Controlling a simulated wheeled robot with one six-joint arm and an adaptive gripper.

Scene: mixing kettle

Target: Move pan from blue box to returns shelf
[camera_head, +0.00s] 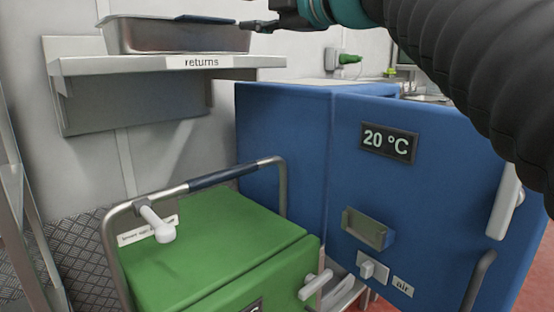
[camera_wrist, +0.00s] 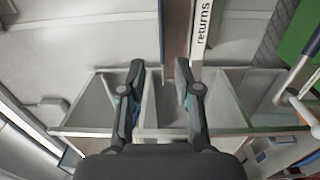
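The metal pan (camera_head: 180,38) sits level on the returns shelf (camera_head: 70,66) at the upper left of the head view. A dark blue strip runs along its top rim. My gripper (camera_head: 250,25) is at the pan's upper right corner, coming from the right. I cannot tell whether it touches the pan. In the wrist view its two fingers (camera_wrist: 158,75) stand apart, with nothing clearly held between them. The shelf's returns label (camera_wrist: 203,25) shows beyond the fingertips. The blue box (camera_head: 285,150) stands right of the shelf, its front closed; its inside is hidden.
A green box (camera_head: 205,250) with a metal rail handle (camera_head: 222,176) stands below the shelf. A 20 °C display (camera_head: 389,142) is on the blue box front. My dark arm covers the upper right. Pale panels in the wrist view are hard to identify.

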